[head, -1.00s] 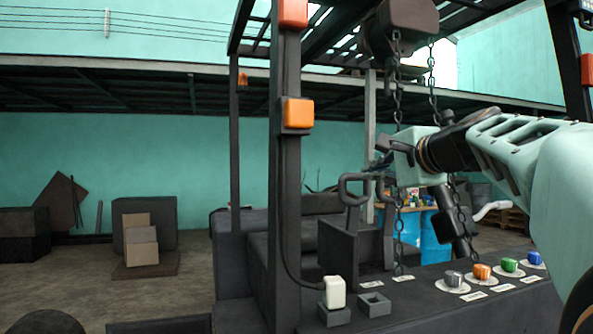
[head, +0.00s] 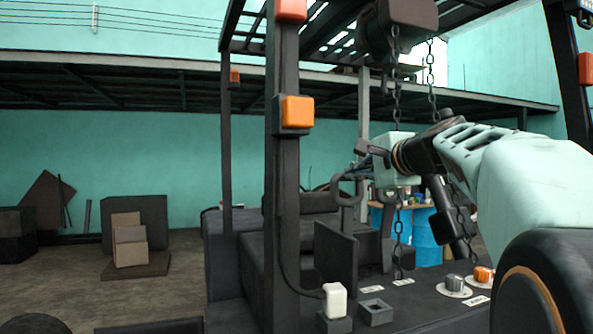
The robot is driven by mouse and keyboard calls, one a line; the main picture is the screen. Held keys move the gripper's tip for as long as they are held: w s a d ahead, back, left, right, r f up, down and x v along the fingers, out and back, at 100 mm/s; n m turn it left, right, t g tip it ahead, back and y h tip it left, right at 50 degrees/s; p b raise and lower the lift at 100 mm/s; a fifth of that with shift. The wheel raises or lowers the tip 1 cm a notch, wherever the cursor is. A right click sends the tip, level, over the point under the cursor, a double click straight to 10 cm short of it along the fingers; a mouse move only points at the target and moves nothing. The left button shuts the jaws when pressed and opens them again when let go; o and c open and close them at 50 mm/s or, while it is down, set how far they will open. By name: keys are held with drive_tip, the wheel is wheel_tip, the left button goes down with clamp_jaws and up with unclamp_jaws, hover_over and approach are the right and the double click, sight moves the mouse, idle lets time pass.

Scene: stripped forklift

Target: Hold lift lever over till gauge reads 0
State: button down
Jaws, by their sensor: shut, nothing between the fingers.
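My gripper (head: 364,152) is at the end of my mint-green arm, right of centre in the head view, shut with nothing in it. It is in front of the hanging chain and above the dark console (head: 420,305). A dark loop-shaped handle (head: 346,188) stands below and left of it, apart from it in the picture; I cannot tell whether this is the lift lever. A thick black bar (head: 440,200) slants down behind my wrist; what it belongs to is unclear. I cannot make out a gauge.
The console has a grey knob (head: 455,283), an orange knob (head: 483,275), a white block in a socket (head: 335,300) and an empty square socket (head: 375,312). A dark post (head: 283,200) with orange lamps stands left. Chains (head: 397,90) hang from a hoist (head: 403,25).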

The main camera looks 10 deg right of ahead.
drive_tip(key=x, duration=0.5)
drive_tip(key=p+x, duration=0.1)
drive_tip(key=x, duration=0.1)
drive_tip(key=shift+w+a+r, duration=0.15)
drive_tip(key=shift+w+r, duration=0.1)
drive_tip(key=shift+f, duration=0.3)
idle(2.6)
idle(1.6)
